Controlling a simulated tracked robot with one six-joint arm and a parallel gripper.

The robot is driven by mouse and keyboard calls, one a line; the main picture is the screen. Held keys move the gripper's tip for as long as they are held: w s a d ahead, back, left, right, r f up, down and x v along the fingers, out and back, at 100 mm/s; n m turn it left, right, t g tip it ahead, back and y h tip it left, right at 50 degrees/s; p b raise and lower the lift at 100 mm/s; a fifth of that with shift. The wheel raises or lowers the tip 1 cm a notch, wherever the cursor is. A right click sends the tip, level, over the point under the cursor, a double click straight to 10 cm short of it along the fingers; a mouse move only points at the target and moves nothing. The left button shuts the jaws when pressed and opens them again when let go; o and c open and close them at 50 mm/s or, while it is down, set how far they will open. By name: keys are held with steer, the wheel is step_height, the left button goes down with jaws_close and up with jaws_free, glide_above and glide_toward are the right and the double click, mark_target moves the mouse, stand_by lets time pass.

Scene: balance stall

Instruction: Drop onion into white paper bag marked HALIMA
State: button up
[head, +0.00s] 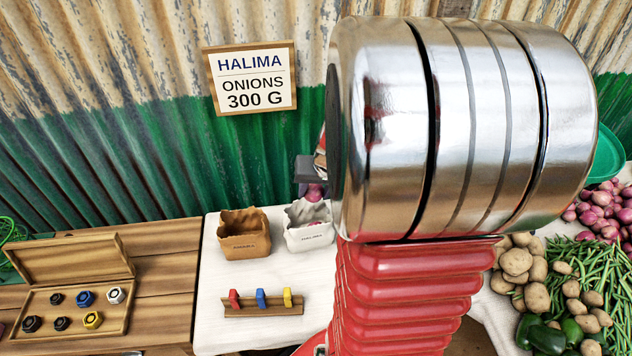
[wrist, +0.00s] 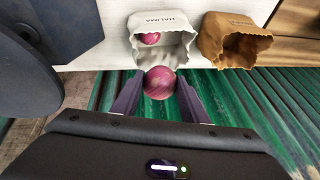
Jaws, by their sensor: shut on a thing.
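My gripper (wrist: 160,95) is shut on a red onion (wrist: 160,83), with one finger on each side of it. In the wrist view the onion is at the mouth of the white paper bag (wrist: 163,22). In the head view the held onion (head: 314,192) shows just above the white bag (head: 309,233), near its back rim. I cannot tell if it is inside the rim. Another onion (wrist: 151,38) lies inside the white bag. My arm hides much of my gripper in the head view.
A brown paper bag (head: 244,234) stands open left of the white bag. A rack with red, blue and yellow clips (head: 262,300) is in front. A wooden weight box (head: 75,290) lies at left. A sign (head: 250,78) reading HALIMA ONIONS 300 G hangs on the corrugated wall.

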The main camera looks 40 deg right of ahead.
steer(key=shift+f, duration=1.15)
steer(key=o, duration=1.1)
steer(key=shift+o, duration=0.2)
steer(key=shift+r, duration=0.1)
steer(key=shift+s+r, duration=0.15)
steer(key=shift+r, duration=0.25)
steer(key=v, duration=1.2)
steer(key=shift+s+r, duration=0.2)
steer(key=shift+r, duration=0.1)
steer(key=shift+a, duration=0.15)
